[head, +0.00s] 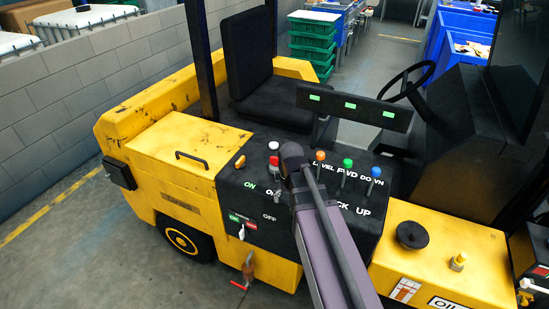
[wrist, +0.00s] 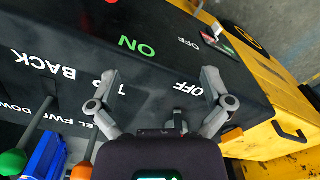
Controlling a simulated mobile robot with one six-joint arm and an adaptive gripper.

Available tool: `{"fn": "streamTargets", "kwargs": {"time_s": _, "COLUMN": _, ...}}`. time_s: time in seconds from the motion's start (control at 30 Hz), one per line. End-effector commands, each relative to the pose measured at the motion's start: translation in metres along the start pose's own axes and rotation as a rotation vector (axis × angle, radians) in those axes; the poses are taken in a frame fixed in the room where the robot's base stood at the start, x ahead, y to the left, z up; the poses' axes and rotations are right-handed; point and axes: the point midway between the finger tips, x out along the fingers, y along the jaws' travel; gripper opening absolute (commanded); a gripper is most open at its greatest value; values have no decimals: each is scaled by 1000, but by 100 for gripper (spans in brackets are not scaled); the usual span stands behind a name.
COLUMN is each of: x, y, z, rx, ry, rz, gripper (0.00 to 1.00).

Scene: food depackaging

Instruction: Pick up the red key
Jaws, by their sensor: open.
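In the head view, a small red piece (head: 239,286) shows low on the front of the yellow vehicle, beside a brownish hanging part (head: 248,268). It may be the red key, but it is too small to be sure. Another small red piece (head: 273,160) shows on the black panel, beside my arm. In the wrist view, a sliver of red at the top edge is cut off. My gripper (wrist: 160,79) is open and empty, its fingers spread over the black panel (wrist: 70,30) near the OFF lettering. In the head view my arm hides most of it.
Levers with orange (head: 320,156), green (head: 348,163) and blue (head: 376,172) knobs stand right of my arm. A pale switch (head: 241,232) sits on the front face. A steering wheel (head: 407,83) and seat (head: 250,55) are behind. Floor at lower left is clear.

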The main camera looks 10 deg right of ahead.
Motion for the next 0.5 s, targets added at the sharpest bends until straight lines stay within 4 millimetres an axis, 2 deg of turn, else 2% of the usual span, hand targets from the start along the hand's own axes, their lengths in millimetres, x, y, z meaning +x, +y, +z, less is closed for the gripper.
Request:
{"fn": "streamTargets", "kwargs": {"time_s": 0.03, "x": -19, "y": -3, "z": -27, "rx": 24, "ry": 0, "rz": 0, "gripper": 100}}
{"fn": "streamTargets", "kwargs": {"time_s": 0.2, "x": -53, "y": -11, "z": -93, "rx": 128, "ry": 0, "rz": 0, "gripper": 100}}
{"fn": "streamTargets", "kwargs": {"time_s": 0.4, "x": -88, "y": -19, "z": -164, "rx": 249, "ry": 0, "rz": -1, "gripper": 100}}
{"fn": "streamTargets", "kwargs": {"time_s": 0.5, "x": -100, "y": -22, "z": -191, "rx": 295, "ry": 0, "rz": -1, "gripper": 100}}
